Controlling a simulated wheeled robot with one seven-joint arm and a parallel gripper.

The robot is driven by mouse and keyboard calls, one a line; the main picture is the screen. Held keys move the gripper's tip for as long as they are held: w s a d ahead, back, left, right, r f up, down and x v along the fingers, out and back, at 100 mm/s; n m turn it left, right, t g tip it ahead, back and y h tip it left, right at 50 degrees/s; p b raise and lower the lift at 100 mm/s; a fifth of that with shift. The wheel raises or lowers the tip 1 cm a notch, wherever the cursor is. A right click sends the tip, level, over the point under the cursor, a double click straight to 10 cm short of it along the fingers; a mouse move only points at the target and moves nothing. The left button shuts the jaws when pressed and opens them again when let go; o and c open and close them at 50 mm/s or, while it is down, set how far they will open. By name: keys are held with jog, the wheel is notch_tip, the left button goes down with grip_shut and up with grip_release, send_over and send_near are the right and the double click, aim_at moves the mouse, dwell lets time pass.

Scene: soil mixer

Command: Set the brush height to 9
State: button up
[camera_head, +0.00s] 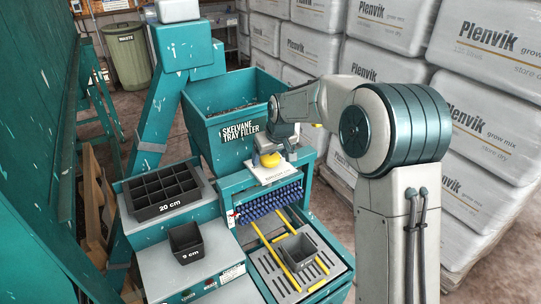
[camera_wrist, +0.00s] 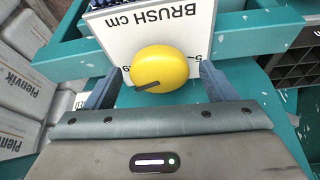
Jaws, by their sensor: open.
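The yellow brush knob (camera_wrist: 160,68) sits on a white dial plate (camera_wrist: 150,22) lettered "BRUSH cm", which appears upside down in the wrist view. A dark pointer mark on the knob points to the lower left of that picture. A figure that looks like 9 shows at the knob's left and a 5 at its right; other figures are hidden. My gripper (camera_wrist: 160,85) is open, one finger on each side of the knob, with a gap to it on both sides. In the head view the knob (camera_head: 270,160) is below my gripper (camera_head: 273,148), above the blue-purple brush (camera_head: 268,201).
The teal hopper (camera_head: 225,105) stands behind the knob. A black cell tray (camera_head: 162,190) marked 20 cm and a pot (camera_head: 186,243) marked 9 cm stand at left. A grey pot (camera_head: 298,251) is on the slatted bed. Stacked Plenvik bags (camera_head: 480,130) fill the right.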

jog(key=b+v, duration=0.1)
jog(key=v, duration=1.2)
jog(key=shift+s+r+b, duration=0.2)
jog(key=shift+r+b, duration=0.1)
jog(key=s+d+f+m, duration=0.2)
jog(key=s+d, duration=0.3)
jog(key=s, duration=0.5)
jog(key=s+d+f+m+h, duration=0.1)
jog(key=s+d+f, duration=0.3)
jog(key=s, duration=0.6)
jog(key=s+d+f+m+h, duration=0.1)
jog(key=s+d+f+m, duration=0.1)
jog(key=s+d, duration=0.4)
jog(key=s+f, duration=0.1)
jog(key=s, duration=0.2)
jog(key=shift+s+d+f+m+g, duration=0.2)
jog(key=shift+s+d+m+g, duration=0.2)
